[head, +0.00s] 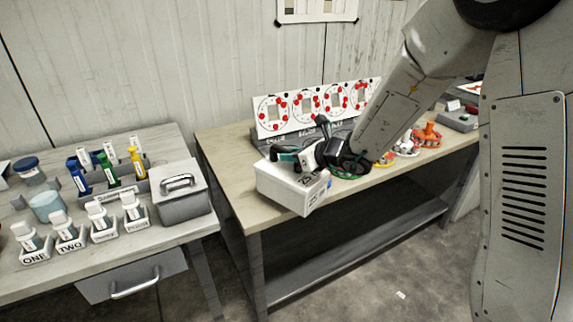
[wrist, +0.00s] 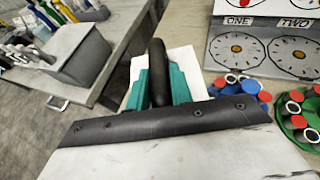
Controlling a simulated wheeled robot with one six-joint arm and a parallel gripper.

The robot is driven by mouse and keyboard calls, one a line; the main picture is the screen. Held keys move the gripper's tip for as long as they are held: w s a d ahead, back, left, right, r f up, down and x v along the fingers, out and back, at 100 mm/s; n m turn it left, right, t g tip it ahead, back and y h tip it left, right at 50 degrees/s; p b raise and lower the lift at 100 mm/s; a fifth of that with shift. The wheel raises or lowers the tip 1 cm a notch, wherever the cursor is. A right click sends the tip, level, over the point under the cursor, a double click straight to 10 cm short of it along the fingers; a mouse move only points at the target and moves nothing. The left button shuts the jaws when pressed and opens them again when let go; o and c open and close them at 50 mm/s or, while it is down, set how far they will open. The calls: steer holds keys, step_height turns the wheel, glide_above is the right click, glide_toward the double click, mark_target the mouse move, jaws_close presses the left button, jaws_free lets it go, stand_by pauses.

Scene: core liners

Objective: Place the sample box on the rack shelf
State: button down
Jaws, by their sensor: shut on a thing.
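The sample box (head: 288,188) is white with a printed label on its side. In the head view it is at the near left part of the right table, overlapping the front edge and slightly tilted. I cannot tell whether it touches the tabletop. My gripper (head: 300,158) is over its top, shut on it. In the wrist view, the teal fingers of my gripper (wrist: 160,85) close around a black handle, with the white box (wrist: 190,62) behind. No separate rack is clearly identifiable; a lower shelf (head: 350,262) runs under the right table, empty where visible.
Dial panels (head: 310,105) stand at the back of the right table (head: 225,150). Red and orange parts (head: 428,135) lie to the right. The left table holds a grey box (head: 180,205), colored bottles and labelled holders (head: 70,240). A floor gap separates the tables.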

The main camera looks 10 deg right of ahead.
mark_target(288, 168)
steer(key=shift+w+a, duration=0.5)
steer(key=shift+a, duration=0.2)
steer(key=shift+f, duration=1.9)
steer(key=c, duration=1.3)
jaws_free()
steer(key=shift+o, duration=0.2)
steer(key=shift+s+d+r, duration=0.2)
steer(key=shift+r, duration=0.05)
steer(key=v, duration=1.1)
steer(key=shift+s, duration=0.2)
